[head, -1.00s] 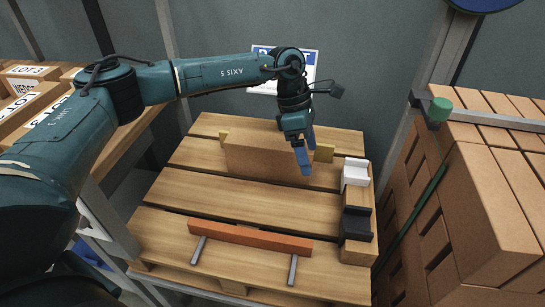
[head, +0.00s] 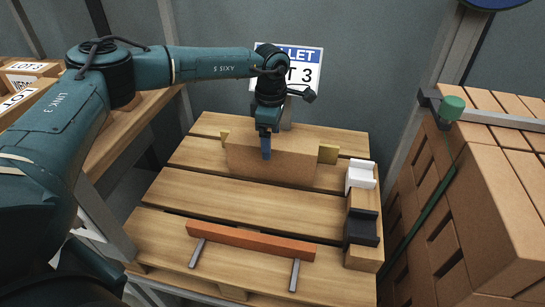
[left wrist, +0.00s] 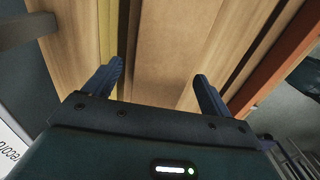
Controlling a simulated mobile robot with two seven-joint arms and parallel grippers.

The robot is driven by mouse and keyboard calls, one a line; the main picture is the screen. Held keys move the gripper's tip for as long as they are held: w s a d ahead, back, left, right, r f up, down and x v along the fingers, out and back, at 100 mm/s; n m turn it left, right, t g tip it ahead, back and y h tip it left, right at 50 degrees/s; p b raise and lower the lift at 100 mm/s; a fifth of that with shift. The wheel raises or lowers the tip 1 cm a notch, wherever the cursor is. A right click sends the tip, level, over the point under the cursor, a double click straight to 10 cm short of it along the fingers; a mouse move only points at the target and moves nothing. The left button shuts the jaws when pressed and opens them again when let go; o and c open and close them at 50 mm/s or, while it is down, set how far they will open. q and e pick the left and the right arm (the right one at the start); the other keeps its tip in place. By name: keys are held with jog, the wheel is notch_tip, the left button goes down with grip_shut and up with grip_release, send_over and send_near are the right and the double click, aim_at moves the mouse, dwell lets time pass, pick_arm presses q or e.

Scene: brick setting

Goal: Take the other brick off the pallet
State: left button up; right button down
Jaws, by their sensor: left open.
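A tan brick (head: 300,165) stands on the wooden pallet (head: 265,215), towards its back. My left gripper (head: 266,146) is open above the brick's left half, with one blue finger in front of its face; the other finger is hidden in the head view. In the left wrist view the fingers (left wrist: 157,88) are spread on either side of the brick's tan top (left wrist: 175,45). I cannot tell whether they touch it. My right gripper is not in view.
Yellow pieces (head: 328,154) show at the brick's ends. An orange-red bar (head: 250,241) with two metal legs lies in front. White (head: 361,175) and black (head: 360,228) holders sit on the pallet's right edge. Stacked bricks (head: 490,210) stand to the right. The pallet's middle is clear.

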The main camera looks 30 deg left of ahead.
pick_arm(q)
notch_tip(320, 180, down, 4)
jog(key=shift+d+f, duration=0.15)
jog(key=shift+c, duration=0.3)
grip_shut()
jog(key=shift+w+r, duration=0.1)
jog(key=shift+r, duration=0.1)
dwell(0.7)
